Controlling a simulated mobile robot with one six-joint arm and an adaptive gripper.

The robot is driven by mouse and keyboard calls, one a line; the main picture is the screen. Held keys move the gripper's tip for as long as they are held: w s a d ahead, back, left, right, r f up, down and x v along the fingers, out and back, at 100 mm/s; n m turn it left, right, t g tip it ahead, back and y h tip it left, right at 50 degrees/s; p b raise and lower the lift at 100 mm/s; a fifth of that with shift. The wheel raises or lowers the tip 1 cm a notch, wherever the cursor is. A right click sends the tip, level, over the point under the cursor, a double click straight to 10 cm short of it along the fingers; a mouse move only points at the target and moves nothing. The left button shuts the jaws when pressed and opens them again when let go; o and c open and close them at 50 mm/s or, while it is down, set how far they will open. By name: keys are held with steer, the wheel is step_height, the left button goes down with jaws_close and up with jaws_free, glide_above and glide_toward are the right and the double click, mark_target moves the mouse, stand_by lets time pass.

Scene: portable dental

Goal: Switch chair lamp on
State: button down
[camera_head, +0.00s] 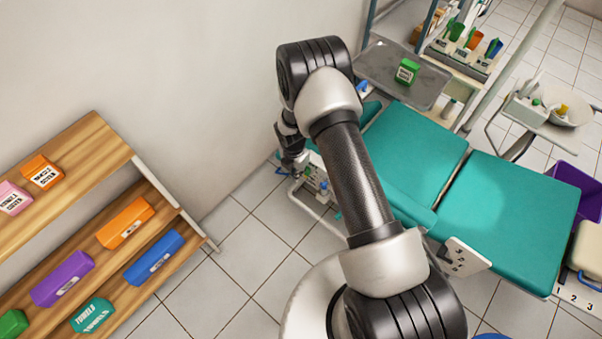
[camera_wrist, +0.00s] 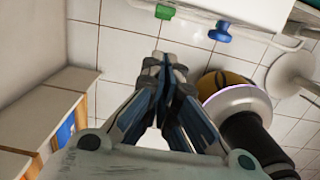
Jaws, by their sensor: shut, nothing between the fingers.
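The teal dental chair (camera_head: 415,150) stands right of my arm. A paler patch shows on its right-hand section; I cannot tell whether it is lamp light. I cannot make out a lamp head. A white unit by the chair's left end carries a green knob (camera_wrist: 163,12) and a blue knob (camera_wrist: 220,32) in the wrist view. My gripper (camera_wrist: 165,65) is shut and empty, its fingertips just below the green knob in the picture, with a gap between. In the head view my gripper (camera_head: 287,165) is beside this unit, partly hidden by my arm.
A wooden shelf (camera_head: 85,150) with coloured boxes stands at the left. A grey tray (camera_head: 375,62) with a green box (camera_head: 408,71) is behind the chair. Tiled floor is clear between shelf and chair.

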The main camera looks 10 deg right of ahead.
step_height(320, 180, up, 7)
steer(key=w+d+p, duration=0.1)
steer(key=w+d, duration=0.1)
steer(key=shift+d+p, duration=0.15)
steer(key=shift+p, duration=0.2)
steer(key=shift+r, duration=0.1)
steer(key=s+r+m+t, duration=0.15)
steer(key=r+m, duration=0.25)
steer(key=r, duration=0.6)
steer(key=s+r+m, duration=0.3)
steer(key=r+m, duration=0.1)
steer(key=r, duration=0.6)
steer(key=s+r+m+t, duration=0.15)
steer(key=r+m, duration=0.25)
steer(key=r, duration=0.6)
steer(key=s+r+m, duration=0.6)
steer(key=s, duration=0.6)
steer(key=s+r+m+t, duration=0.1)
steer(key=s+r+m, duration=0.4)
steer(key=s, duration=0.7)
steer(key=shift+a+r+m+y, duration=0.25)
steer(key=shift+r+m+y, duration=0.15)
steer(key=shift+m, duration=0.7)
